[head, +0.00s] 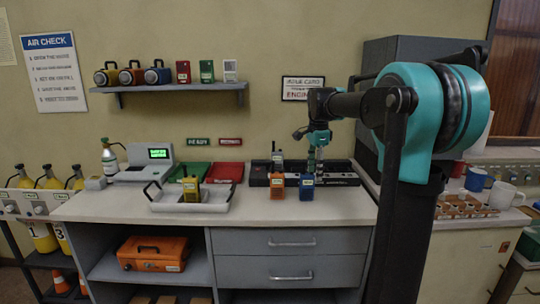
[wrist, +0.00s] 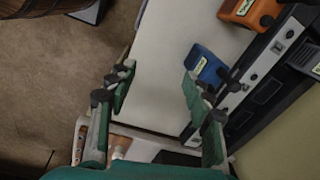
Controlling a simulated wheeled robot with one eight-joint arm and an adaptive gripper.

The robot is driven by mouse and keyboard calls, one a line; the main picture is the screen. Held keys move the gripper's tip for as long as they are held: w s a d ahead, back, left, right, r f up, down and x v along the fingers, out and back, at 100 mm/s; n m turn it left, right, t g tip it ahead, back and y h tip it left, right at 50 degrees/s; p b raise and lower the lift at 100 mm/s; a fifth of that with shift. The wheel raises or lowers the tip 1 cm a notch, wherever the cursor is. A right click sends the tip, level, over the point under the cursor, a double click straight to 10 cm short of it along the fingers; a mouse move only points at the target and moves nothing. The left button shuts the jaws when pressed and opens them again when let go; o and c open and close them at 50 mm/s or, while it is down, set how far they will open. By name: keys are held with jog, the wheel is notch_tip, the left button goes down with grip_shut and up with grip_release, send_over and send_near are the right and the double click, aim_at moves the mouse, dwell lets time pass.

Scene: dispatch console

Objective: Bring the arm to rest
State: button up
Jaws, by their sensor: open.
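My gripper (head: 317,166) hangs at the end of my teal and black arm (head: 400,105), pointing down over the desk near the black charger rack (head: 342,179). In the wrist view its two green fingers (wrist: 157,75) are spread apart with nothing between them but the pale desk top (wrist: 160,55). A blue radio (head: 307,188) stands in front of the rack, close to the gripper. In the wrist view the blue radio (wrist: 207,66) is just beyond the right finger; I cannot tell the exact gap.
An orange radio (head: 277,187) stands left of the blue one. A white tray (head: 214,205) holds a yellow radio (head: 191,188). A wall shelf (head: 180,88) with several items is at upper left. Mugs (head: 504,195) stand at right. The desk's front strip is clear.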

jog(key=s+d+f+n+t, duration=0.1)
jog(key=s+f+n, duration=0.6)
jog(key=s+f, duration=0.5)
jog(key=s+d+f+n+t, duration=0.2)
jog(key=s+f+n, duration=0.6)
jog(key=s+f, duration=0.5)
jog(key=s, duration=0.2)
jog(key=shift+s+d+n+t, duration=0.15)
jog(key=shift+s+n+t, duration=0.15)
